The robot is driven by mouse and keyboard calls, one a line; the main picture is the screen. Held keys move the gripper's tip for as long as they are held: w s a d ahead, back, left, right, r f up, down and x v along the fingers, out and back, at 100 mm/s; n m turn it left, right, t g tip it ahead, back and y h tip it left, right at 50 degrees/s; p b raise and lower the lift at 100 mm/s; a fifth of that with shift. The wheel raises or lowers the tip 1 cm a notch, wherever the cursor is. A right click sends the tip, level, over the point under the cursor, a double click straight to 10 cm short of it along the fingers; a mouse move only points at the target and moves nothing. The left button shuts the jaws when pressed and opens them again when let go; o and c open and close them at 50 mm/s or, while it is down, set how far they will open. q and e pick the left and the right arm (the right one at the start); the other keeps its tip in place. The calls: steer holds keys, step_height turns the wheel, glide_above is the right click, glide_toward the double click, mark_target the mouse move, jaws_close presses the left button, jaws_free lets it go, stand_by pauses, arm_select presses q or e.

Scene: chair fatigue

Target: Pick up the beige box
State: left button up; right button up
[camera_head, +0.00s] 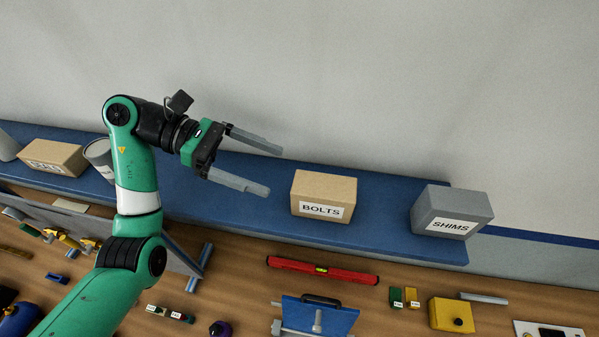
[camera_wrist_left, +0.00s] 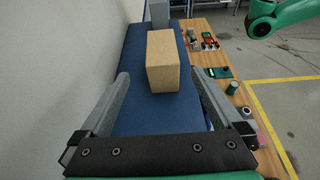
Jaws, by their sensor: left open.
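The beige box (camera_head: 323,196), labelled BOLTS, stands upright on a blue shelf (camera_head: 390,220) against the wall. My left gripper (camera_head: 275,171) is open and empty, to the left of the box, with its fingers pointing towards it. A gap shows between the fingertips and the box in the head view. In the left wrist view the box (camera_wrist_left: 163,68) is straight ahead, roughly centred between the two spread fingers. My right gripper is in neither view.
A grey SHIMS box (camera_head: 452,212) stands to the right on the shelf. Another cardboard box (camera_head: 52,157) and a grey cylinder (camera_head: 98,156) are at the left. Below, the wooden bench holds a red level (camera_head: 322,271), a yellow box (camera_head: 451,314) and several small items.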

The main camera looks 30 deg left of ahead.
mark_target(297, 181)
arm_select(q)
steer(key=x, duration=0.6)
steer(key=shift+s+d, duration=0.1)
steer(key=shift+d, duration=0.25)
steer(key=shift+b+x, duration=0.45)
steer(key=shift+x, duration=2.35)
steer(key=shift+a, duration=0.1)
jaws_close()
